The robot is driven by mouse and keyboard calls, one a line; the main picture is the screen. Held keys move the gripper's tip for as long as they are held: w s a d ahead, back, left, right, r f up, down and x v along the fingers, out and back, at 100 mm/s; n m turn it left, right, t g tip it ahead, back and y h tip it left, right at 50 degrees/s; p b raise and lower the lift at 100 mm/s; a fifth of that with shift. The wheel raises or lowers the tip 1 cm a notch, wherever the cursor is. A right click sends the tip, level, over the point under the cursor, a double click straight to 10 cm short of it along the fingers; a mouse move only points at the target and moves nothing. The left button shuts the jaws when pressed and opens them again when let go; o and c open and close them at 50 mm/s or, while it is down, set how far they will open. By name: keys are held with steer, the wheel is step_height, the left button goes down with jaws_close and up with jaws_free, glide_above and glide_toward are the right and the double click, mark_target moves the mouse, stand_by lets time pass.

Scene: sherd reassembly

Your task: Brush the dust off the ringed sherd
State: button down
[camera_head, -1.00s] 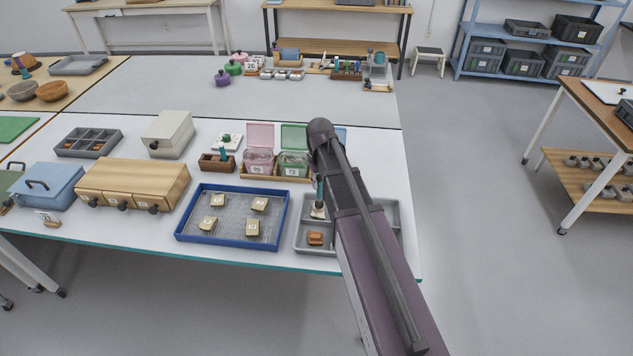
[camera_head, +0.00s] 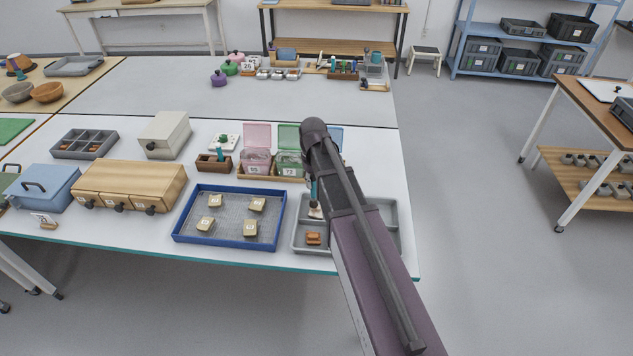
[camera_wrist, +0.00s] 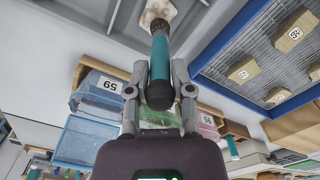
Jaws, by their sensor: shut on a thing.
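In the head view the brush (camera_head: 314,190) stands roughly upright over the left part of a grey compartment tray (camera_head: 301,222). My arm hides the gripper there and part of the tray. An orange-brown sherd (camera_head: 313,239) lies in the tray's front left compartment, just in front of the bristles. I cannot tell whether the bristles touch anything, nor see a ring or dust on the sherd.
A blue-rimmed mesh tray (camera_head: 176,237) with several numbered tan pieces stands left of the grey tray. Behind are a pink lidded bin (camera_head: 257,136) and a green one (camera_head: 289,137). A wooden drawer box (camera_head: 130,178) stands farther left.

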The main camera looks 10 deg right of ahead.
steer(key=shift+d, duration=0.15)
steer(key=shift+s+d, duration=0.3)
steer(key=shift+d, duration=0.4)
stand_by(0.3)
steer(key=shift+w+a, duration=0.35)
steer(key=shift+a, duration=0.5)
steer(key=shift+s+d, duration=0.1)
steer(key=shift+s+d, duration=0.2)
steer(key=shift+d, duration=0.55)
